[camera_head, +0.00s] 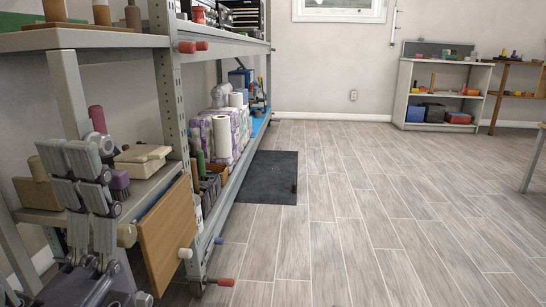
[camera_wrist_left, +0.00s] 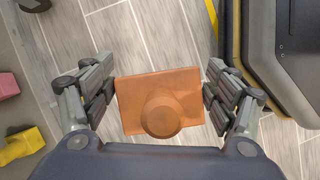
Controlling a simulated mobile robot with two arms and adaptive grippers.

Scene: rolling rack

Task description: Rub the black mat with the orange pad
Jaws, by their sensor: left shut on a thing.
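The black mat (camera_head: 267,179) lies flat on the floor beside the lower shelf of the metal rack, in the middle of the head view. My left gripper (camera_head: 80,180) is at the left of the head view, in front of the rack and well apart from the mat. In the left wrist view, the orange pad (camera_wrist_left: 130,85), a flat square with a round knob facing the camera, sits between the two fingers of my left gripper (camera_wrist_left: 160,92). I cannot make out the pad in the head view. My right gripper is not in view.
The metal rack (camera_head: 172,105), loaded with rolls, boxes and tools, fills the left. A tan wooden board (camera_head: 165,232) leans out near my gripper. A white shelf unit (camera_head: 402,92) stands at the back right. The floor (camera_head: 380,225) right of the mat is clear.

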